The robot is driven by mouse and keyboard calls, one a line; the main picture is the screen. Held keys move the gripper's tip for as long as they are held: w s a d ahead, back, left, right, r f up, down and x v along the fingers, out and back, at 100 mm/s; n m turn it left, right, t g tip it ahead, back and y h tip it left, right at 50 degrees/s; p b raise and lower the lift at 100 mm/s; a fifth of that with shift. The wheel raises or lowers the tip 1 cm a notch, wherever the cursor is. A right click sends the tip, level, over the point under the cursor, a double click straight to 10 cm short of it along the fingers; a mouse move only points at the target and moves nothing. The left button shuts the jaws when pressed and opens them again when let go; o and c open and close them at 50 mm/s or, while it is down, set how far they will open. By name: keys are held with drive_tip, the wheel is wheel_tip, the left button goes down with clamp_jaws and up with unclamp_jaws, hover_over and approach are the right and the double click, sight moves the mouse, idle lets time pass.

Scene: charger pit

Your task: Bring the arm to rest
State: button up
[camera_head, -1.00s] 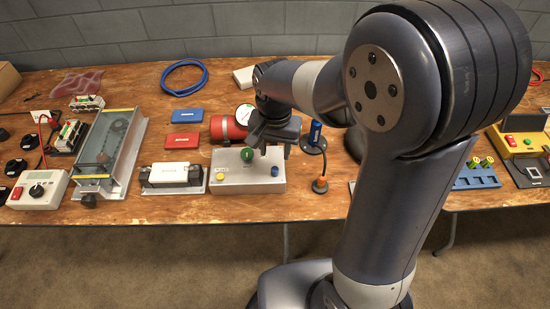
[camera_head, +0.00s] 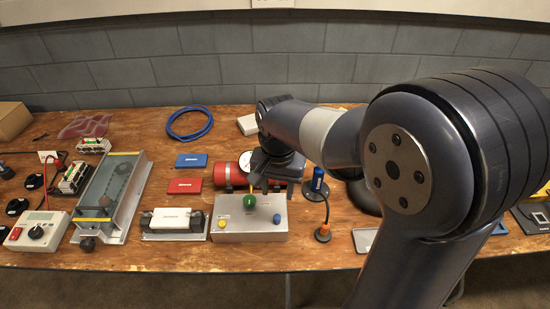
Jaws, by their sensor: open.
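My gripper (camera_head: 266,190) is at the end of my arm, in the middle of the head view. It points down and is open, with nothing seen between its fingers. It is over the back part of a grey control box (camera_head: 240,228) that has a green knob (camera_head: 250,201), a yellow button (camera_head: 222,223) and a blue button (camera_head: 277,219). I cannot tell how far above the box the fingertips are. My arm comes in from the right and hides part of the table behind it.
Behind the box lies a red cylinder (camera_head: 228,174) with a gauge. A blue-topped post (camera_head: 318,179) and an orange-tipped cable end (camera_head: 323,232) stand right of it. A white block (camera_head: 172,220) on a plate is to the left. Blue cable (camera_head: 190,124) lies at the back.

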sight(277, 216)
wheel_tip(277, 216, down, 11)
drive_tip(key=shift+r+b, duration=0.2)
drive_tip(key=shift+b, duration=0.15)
drive_tip(key=shift+r+p, duration=0.45)
drive_tip(key=shift+r, duration=0.05)
